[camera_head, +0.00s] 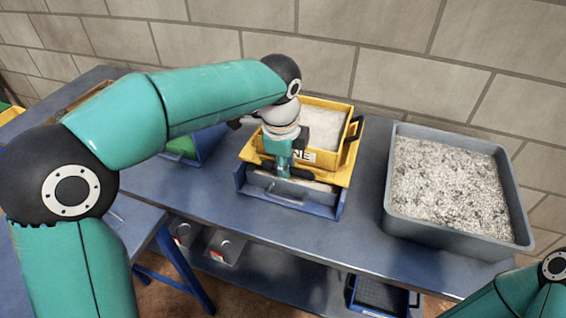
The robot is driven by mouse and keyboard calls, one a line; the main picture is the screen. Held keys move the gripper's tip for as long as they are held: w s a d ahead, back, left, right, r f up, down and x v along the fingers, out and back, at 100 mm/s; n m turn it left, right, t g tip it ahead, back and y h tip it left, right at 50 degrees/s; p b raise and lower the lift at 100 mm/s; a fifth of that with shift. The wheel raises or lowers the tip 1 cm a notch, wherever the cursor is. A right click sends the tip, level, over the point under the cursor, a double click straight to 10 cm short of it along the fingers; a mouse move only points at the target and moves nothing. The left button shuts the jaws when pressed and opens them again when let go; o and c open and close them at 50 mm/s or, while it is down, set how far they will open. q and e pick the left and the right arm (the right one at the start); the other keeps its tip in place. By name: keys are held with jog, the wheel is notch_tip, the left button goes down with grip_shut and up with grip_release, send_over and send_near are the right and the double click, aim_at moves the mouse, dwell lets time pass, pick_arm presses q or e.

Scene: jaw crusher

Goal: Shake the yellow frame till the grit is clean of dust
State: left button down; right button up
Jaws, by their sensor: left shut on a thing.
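The yellow frame (348,152) sits over a blue tray (292,203) near the middle of the bench. Pale grit (325,114) lies inside the frame, and part of it is hidden behind my left wrist. I cannot tell how dusty the grit is. My left gripper (279,172) reaches down at the frame's front side and is shut on it; the fingertips are small and partly hidden. My right arm shows only at the lower right corner, and its gripper is out of view.
A grey bin (397,190) of mottled grey gravel (450,188) stands on the bench at right. A blue bin with green inside (183,147) is left of the frame, partly behind my arm. A block wall (400,60) closes the back. Bare bench (364,215) lies between frame and grey bin.

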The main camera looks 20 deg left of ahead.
pick_arm(q)
jog(key=c, duration=1.1)
grip_release()
jog(key=shift+s, duration=0.1)
notch_tip(320, 180, up, 12)
jog(key=s, duration=0.2)
jog(key=shift+s+f, duration=0.15)
